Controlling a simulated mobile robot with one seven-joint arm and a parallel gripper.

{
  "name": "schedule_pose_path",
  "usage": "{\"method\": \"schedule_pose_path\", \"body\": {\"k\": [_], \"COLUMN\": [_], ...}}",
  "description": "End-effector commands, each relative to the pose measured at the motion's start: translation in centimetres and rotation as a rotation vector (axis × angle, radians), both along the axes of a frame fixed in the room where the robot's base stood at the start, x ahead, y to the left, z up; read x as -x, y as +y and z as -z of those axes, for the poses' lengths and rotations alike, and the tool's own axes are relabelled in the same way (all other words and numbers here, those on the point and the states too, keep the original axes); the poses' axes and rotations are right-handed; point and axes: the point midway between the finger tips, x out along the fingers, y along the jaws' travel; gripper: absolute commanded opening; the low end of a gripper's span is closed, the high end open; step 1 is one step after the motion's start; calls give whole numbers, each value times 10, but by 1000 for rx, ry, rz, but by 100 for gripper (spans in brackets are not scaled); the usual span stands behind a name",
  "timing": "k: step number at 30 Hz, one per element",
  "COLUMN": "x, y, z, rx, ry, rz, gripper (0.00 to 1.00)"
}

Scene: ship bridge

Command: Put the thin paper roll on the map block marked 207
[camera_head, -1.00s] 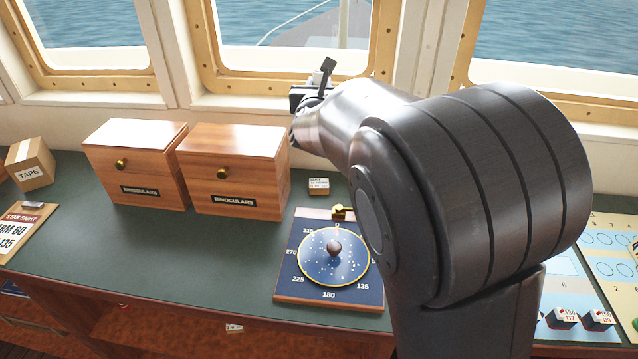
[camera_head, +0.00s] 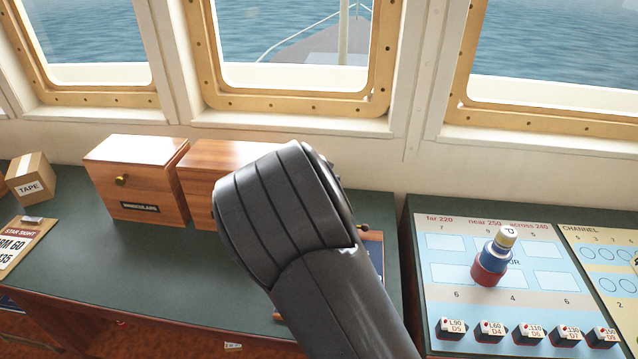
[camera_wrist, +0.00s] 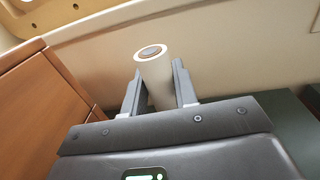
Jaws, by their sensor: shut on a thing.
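In the wrist view my gripper (camera_wrist: 158,67) is shut on a pale paper roll (camera_wrist: 154,80). The roll's round end, with a darker core, points up between the two fingers; its lower part is hidden by the gripper body. In the head view my arm hides the gripper and the roll. I see no block with a readable 207 mark in either view now.
Wooden binoculars boxes (camera_head: 140,185) stand on the dark green counter (camera_head: 150,250); one (camera_wrist: 50,110) is close at left in the wrist view. A pale blue chart (camera_head: 440,265) at right bears a red-and-blue piece (camera_head: 490,265) and several small marked blocks.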

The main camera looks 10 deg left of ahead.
Motion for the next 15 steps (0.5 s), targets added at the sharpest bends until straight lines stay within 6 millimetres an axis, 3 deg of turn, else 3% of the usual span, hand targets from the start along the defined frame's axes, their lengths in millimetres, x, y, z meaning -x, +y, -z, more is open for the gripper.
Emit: {"method": "schedule_pose_path", "body": {"k": [10, 15], "x": [0, 0], "y": [0, -1], "z": [32, 37], "rx": [3, -1], "ry": [0, -3], "rz": [1, 1], "gripper": [2, 2]}}
